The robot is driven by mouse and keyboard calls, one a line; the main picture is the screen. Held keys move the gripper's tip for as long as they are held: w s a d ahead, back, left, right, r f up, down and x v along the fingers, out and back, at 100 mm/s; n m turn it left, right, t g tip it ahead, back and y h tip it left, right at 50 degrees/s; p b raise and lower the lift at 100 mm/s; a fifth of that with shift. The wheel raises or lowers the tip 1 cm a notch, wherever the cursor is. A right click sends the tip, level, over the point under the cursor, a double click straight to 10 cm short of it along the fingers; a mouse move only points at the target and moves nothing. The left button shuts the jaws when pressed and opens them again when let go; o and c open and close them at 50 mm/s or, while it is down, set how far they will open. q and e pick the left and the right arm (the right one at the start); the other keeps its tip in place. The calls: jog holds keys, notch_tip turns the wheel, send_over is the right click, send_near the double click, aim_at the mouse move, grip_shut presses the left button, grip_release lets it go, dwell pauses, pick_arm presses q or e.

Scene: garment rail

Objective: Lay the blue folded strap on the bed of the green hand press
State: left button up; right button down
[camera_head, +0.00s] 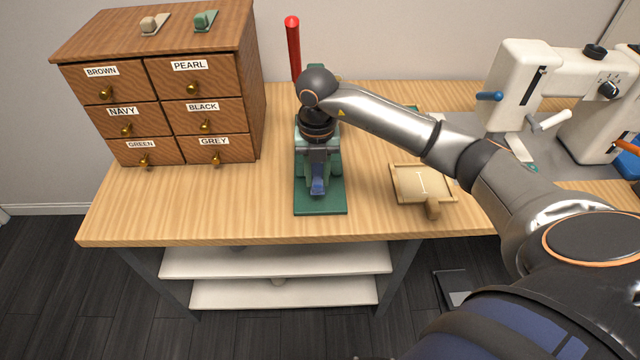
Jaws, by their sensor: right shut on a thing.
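The green hand press (333,198) stands on the wooden table, with its red lever (293,50) upright behind my right arm. The blue folded strap (318,186) shows as a small blue piece low over the front of the press bed. My right gripper (317,172) points down over the press and is shut on the strap. My wrist hides the upper part of the press and some of the bed. I cannot tell whether the strap touches the bed. My left gripper is not in this view.
A wooden drawer cabinet (160,85) with colour labels stands at the left. A small wooden tray (422,188) lies right of the press. A white machine (520,85) stands at the right. The table (200,205) is clear at front left.

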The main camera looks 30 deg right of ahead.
aim_at(320, 176)
jog(key=shift+d+f, duration=0.25)
jog(key=shift+f, duration=0.1)
jog(key=shift+w+d+f, duration=0.1)
jog(key=shift+f, duration=1.5)
jog(key=shift+f, duration=0.2)
jog(key=c, duration=0.7)
grip_release()
jog(key=shift+o, duration=0.2)
jog(key=shift+r, duration=0.1)
notch_tip(320, 176, up, 12)
jog(key=shift+r, duration=0.1)
